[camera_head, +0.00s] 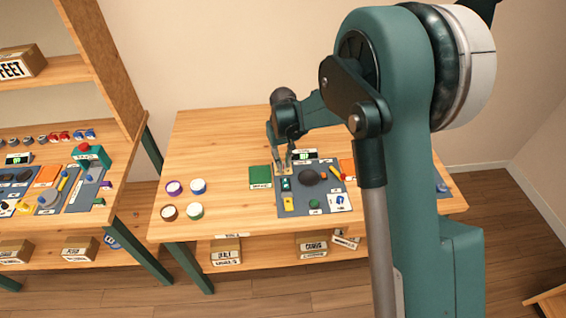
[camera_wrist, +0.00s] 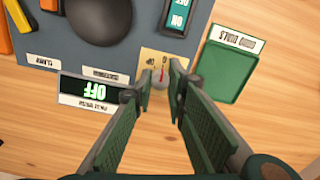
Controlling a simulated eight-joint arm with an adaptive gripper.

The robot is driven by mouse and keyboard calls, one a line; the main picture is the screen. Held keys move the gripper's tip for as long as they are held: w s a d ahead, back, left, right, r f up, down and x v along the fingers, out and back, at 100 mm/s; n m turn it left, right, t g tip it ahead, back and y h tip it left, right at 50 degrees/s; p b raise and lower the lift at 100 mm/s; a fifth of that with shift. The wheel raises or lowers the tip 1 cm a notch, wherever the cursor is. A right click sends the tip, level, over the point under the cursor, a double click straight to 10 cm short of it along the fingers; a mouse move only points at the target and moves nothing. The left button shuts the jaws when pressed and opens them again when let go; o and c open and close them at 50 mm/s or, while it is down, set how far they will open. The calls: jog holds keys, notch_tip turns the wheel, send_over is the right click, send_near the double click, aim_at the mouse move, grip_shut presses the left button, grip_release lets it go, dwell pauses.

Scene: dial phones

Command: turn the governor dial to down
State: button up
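A small grey dial (camera_wrist: 160,79) with a red pointer mark sits on a cream plate (camera_wrist: 154,60) at the edge of the dark panel. The plate's print is too small to read, so I cannot confirm that this is the governor dial. My gripper (camera_wrist: 161,76) has its fingertips on either side of the dial, with narrow gaps showing, so it looks open around it. In the head view my gripper (camera_head: 282,169) is low over the panel's back left corner, where its fingers hide most of the dial.
The panel (camera_head: 267,197) also bears a dark dome (camera_head: 310,176), switches and a green button (camera_head: 314,204). An OFF display (camera_wrist: 95,91) lies close to my fingers. A green tray (camera_wrist: 225,68) stands beside the panel. Several round lids (camera_head: 174,188) lie farther left.

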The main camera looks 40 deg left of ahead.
jog(key=shift+m, duration=0.5)
jog(key=m+b, duration=0.1)
jog(key=m, duration=0.2)
jog(key=shift+m+b, duration=0.6)
jog(key=shift+m, duration=1.8)
jog(key=o, duration=0.9)
jog(key=shift+r, duration=0.15)
notch_tip(320, 180, up, 12)
jog(key=shift+f, duration=0.1)
